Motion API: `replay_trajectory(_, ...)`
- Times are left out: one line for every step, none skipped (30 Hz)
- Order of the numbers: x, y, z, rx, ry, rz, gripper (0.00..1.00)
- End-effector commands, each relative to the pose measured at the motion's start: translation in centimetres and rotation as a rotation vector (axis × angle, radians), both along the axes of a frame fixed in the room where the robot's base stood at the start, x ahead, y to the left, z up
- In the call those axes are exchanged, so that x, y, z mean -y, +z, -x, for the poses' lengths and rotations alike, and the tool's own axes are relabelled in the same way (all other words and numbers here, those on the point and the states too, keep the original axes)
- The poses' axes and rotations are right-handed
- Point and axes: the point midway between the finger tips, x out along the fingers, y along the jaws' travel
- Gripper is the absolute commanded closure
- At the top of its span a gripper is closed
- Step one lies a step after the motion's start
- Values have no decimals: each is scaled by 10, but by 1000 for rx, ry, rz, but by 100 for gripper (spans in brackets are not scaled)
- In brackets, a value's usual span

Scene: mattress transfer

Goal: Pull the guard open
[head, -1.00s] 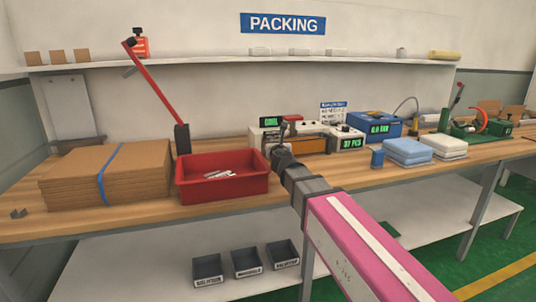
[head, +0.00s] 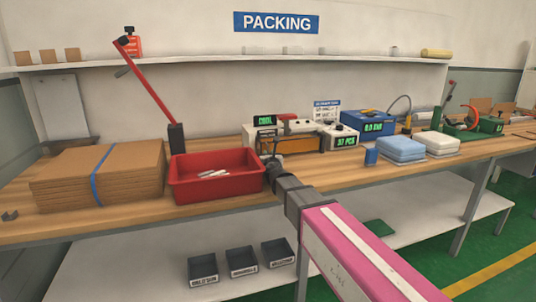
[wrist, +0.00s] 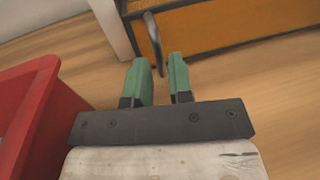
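The guard appears to be the amber panel (head: 303,145) on the front of the white bench machine with the "COOL" display. In the wrist view the amber panel (wrist: 215,25) has a dark frame and fills the top, ahead of my gripper. A dark curved handle (wrist: 153,38) stands in front of it, and its lower end is near the gap between my fingertips. My gripper (wrist: 159,74) has two green fingers set apart, with a gap between them. I cannot tell whether either finger touches the handle. In the head view my gripper (head: 271,164) is right of the red bin.
The red bin (head: 216,182) with white pieces is close on the left. Flat cardboard (head: 100,178) lies beyond it. A counter showing "37 PCS" (head: 341,142), a blue unit (head: 370,122) and folded blue pads (head: 401,149) stand to the right. Bench wood below the fingers is clear.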

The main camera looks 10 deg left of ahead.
Motion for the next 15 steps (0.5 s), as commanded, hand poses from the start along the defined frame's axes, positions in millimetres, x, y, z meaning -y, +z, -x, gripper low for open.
replay_trajectory(-4, 0, -10, 0, 0, 0, 80)
replay_trajectory(-5, 0, -13, 0, 0, 0, 80)
replay_trajectory(-7, 0, -17, 0, 0, 0, 80)
replay_trajectory(-8, 0, -19, 0, 1, 0, 80)
replay_trajectory(-9, 0, -21, 0, 1, 0, 80)
replay_trajectory(-9, 0, -23, 0, 1, 0, 80)
replay_trajectory(-10, 0, -25, 0, 1, 0, 80)
replay_trajectory(-10, 0, -25, 0, 1, 0, 80)
replay_trajectory(-10, 0, -26, 0, 1, 0, 80)
replay_trajectory(-10, 0, -27, 0, 1, 0, 80)
replay_trajectory(-10, 0, -27, 0, 1, 0, 80)
replay_trajectory(-10, 0, -27, 0, 1, 0, 80)
replay_trajectory(-10, 0, -27, 0, 1, 0, 80)
replay_trajectory(-10, 0, -27, 0, 1, 0, 80)
replay_trajectory(-10, 0, -27, 0, 1, 0, 80)
